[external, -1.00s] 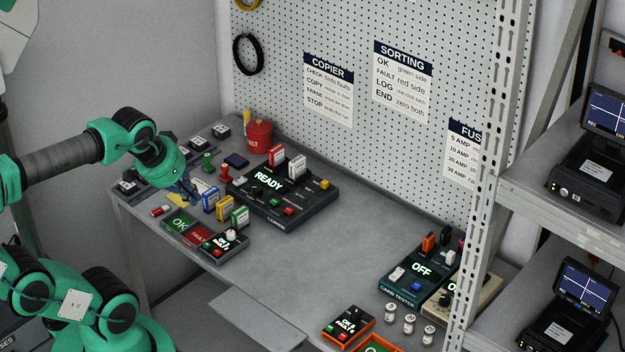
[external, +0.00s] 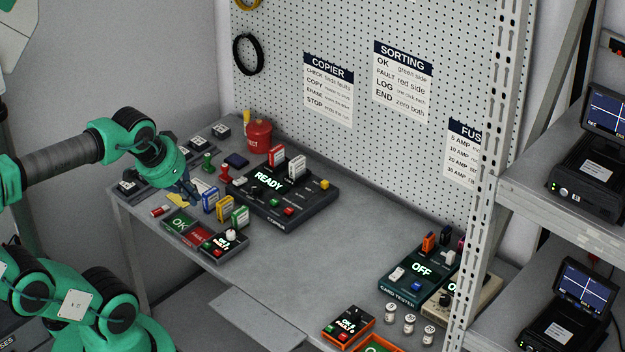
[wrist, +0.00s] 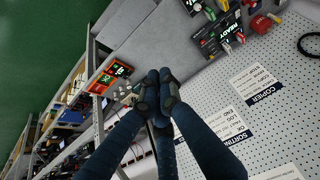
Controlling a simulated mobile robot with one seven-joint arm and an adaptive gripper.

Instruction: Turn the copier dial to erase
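The copier (external: 290,222) is a black box on the bench, its display lit with READY. A dark round knob (external: 255,190), which looks like its dial, sits left of the front buttons; its pointer setting is too small to read. A red and a white cartridge stand at the copier's back. My gripper (external: 191,196) is left of the copier, above the bench and apart from the dial. In the wrist view my gripper's dark fingers (wrist: 157,88) are together with nothing seen between them. The copier (wrist: 210,42) shows at that view's top right.
Blue, yellow and green cartridges (external: 225,207) and an OK/FAULT tray (external: 180,221) stand between my gripper and the copier's front. A card tester (external: 400,290) stands at right. The bench middle is clear.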

